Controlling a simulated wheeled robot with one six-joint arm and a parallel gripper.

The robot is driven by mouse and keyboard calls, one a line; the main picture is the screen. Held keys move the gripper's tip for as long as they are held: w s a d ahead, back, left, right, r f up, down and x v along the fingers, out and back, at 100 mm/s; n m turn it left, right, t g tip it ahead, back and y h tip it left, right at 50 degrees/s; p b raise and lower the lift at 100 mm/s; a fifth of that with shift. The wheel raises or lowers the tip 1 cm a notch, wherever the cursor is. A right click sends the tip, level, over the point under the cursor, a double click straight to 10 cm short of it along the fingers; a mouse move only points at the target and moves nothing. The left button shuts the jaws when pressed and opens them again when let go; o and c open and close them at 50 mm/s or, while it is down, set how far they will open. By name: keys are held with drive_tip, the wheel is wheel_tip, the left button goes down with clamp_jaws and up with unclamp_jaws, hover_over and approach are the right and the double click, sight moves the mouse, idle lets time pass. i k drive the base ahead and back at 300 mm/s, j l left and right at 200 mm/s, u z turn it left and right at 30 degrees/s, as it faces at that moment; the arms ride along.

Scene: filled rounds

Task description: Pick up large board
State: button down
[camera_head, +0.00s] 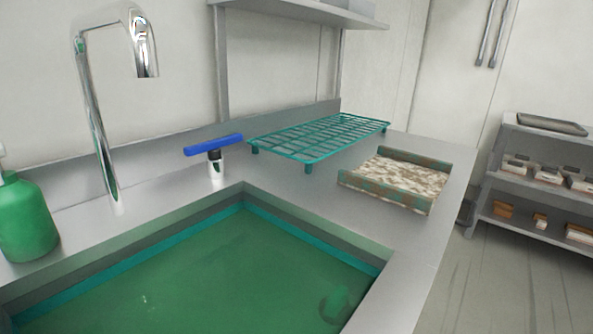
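No thing in view is clearly a large board. A dark flat tray-like piece (545,124) lies on top of the grey shelf unit at the right; I cannot tell whether it is a board. A mottled tan and green piece with raised ends (397,182) lies flat on the counter, right of the sink's far corner. A teal wire rack (320,137) stands empty on short legs behind it. My gripper is not in view.
The sink (190,275) holds green liquid, with a dim curved shape below its right side. A chrome tap (95,120), a blue-handled lever (213,150) and a green bottle (26,217) stand around it. A wall shelf (300,13) hangs above.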

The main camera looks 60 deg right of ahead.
sight(414, 183)
drive_tip(key=z, duration=2.25)
